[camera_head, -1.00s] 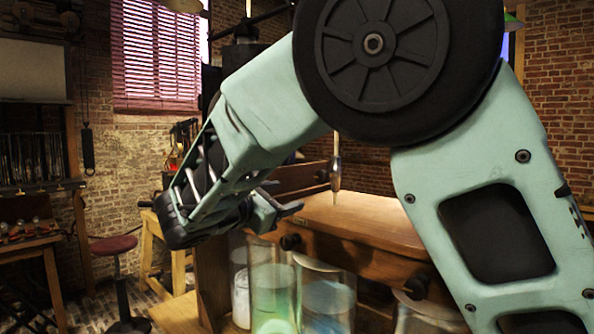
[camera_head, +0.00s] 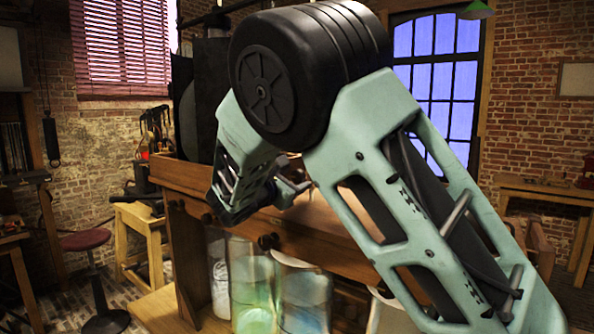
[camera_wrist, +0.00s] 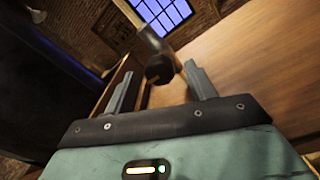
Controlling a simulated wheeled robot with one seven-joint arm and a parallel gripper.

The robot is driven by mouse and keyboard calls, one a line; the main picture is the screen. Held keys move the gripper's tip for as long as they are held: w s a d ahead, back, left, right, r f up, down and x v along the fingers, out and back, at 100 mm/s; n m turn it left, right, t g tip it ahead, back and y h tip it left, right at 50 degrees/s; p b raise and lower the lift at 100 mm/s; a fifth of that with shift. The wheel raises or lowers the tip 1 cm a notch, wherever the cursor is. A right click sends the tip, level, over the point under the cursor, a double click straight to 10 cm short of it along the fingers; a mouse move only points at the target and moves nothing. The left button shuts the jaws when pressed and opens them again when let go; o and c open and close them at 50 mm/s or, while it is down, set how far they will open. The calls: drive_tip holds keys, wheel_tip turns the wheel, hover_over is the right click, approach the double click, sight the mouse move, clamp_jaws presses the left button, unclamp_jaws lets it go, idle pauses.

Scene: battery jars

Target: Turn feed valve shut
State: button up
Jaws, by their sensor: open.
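My gripper (camera_head: 294,187) is over the wooden bench top, partly hidden by my arm in the head view. In the wrist view my gripper (camera_wrist: 160,86) is open, its two grey fingers apart with nothing held. A dark, rounded fitting with a grey stem (camera_wrist: 158,66) shows beyond and between the fingertips, apart from them. I cannot tell for sure whether it is the feed valve. No clearly identifiable valve shows in the head view.
Glass jars (camera_head: 302,296), one with green liquid (camera_head: 250,290), stand below the wooden bench (camera_head: 310,240). A red-topped stool (camera_head: 86,240) and a small wooden table (camera_head: 140,220) are at left. The bench top (camera_wrist: 235,70) right of my fingers looks clear.

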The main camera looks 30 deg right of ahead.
drive_tip(key=shift+p+x, duration=0.3)
drive_tip(key=shift+x, duration=0.9)
drive_tip(key=c, duration=1)
drive_tip(key=shift+o, duration=0.2)
